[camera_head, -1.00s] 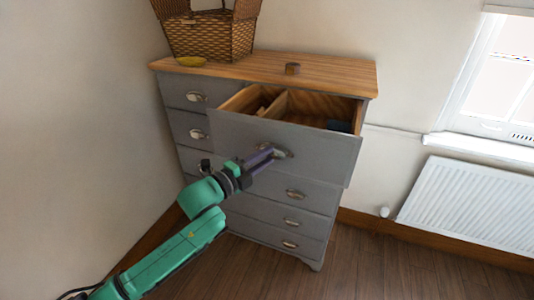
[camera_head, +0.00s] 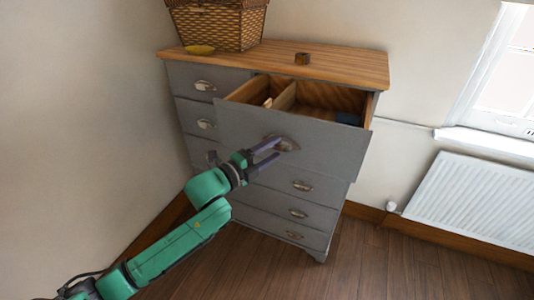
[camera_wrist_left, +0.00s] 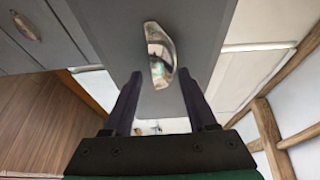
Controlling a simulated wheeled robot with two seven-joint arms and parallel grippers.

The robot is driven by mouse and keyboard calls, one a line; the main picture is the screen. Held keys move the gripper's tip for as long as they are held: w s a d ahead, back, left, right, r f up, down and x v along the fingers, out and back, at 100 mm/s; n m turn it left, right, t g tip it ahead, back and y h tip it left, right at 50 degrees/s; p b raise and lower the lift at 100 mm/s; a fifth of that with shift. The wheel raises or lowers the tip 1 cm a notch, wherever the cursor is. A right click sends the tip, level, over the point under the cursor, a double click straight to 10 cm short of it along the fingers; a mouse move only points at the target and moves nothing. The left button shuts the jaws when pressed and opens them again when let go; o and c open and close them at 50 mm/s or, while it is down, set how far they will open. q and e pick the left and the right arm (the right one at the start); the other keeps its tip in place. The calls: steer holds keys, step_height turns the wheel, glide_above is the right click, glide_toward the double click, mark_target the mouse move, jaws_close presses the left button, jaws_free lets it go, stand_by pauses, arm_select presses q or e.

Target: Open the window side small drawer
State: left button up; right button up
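The window side small drawer (camera_head: 300,136) is at the top right of the grey chest (camera_head: 290,205), on the side toward the window. It is pulled well out, and its inside shows with a wooden divider. My left gripper (camera_head: 278,153) is in front of the drawer's cup handle (camera_head: 286,143). In the left wrist view its two dark fingers (camera_wrist_left: 157,92) are spread apart, with the shiny handle (camera_wrist_left: 160,55) just beyond their tips and nothing between them. The right gripper is in neither view.
A white radiator (camera_head: 474,198) is under the window at right. The wood floor in front is clear.

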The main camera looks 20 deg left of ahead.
arm_select(q)
steer(key=b+v, duration=0.2)
steer(key=v, duration=1.2)
steer(key=shift+s+a+b, duration=0.15)
steer(key=shift+s+b, duration=0.05)
steer(key=shift+b, duration=0.15)
